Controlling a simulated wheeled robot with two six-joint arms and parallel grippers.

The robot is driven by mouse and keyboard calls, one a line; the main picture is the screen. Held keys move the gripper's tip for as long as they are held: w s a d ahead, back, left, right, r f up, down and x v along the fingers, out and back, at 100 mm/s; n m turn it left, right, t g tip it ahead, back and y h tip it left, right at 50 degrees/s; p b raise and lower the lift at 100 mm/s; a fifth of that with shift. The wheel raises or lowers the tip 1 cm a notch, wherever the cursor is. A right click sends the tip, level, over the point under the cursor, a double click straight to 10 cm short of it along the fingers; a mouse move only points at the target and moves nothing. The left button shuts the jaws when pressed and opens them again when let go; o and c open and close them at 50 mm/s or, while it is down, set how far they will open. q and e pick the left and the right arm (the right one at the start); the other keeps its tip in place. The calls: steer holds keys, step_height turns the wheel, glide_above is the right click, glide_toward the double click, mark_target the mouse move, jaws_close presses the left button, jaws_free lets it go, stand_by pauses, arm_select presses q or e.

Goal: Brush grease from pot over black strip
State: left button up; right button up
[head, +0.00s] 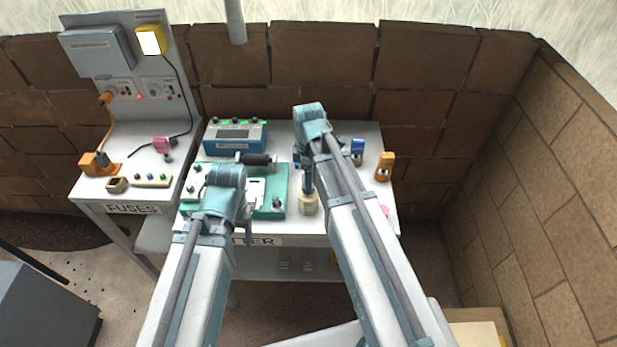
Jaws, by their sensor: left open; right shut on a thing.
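A small beige pot (308,206) stands on the white bench (345,205), right of the green device (272,207). A slim dark upright piece, apparently the brush (307,183), rises from the pot's mouth. My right gripper (306,166) is above the pot, shut on that piece; my arm partly hides the grip. Whether the bristles touch the grease is hidden. A black bar (257,159), possibly the black strip, lies along the green device's back edge. My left gripper (249,236) is open and seems empty, low in front of the device near the bench's front edge.
A blue meter box (236,137) stands behind the green device. A blue item (357,147) and an orange one (384,166) stand on the right. The fuses bench (105,188) with an orange plug (95,163) adjoins on the left. A brick wall closes the back.

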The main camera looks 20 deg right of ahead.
steer(key=shift+f+b, duration=0.4)
steer(key=shift+f, duration=0.05)
stand_by(1.2)
steer(key=shift+r, duration=0.1)
step_height(320, 180, up, 7)
steer(key=p, duration=0.7)
stand_by(0.4)
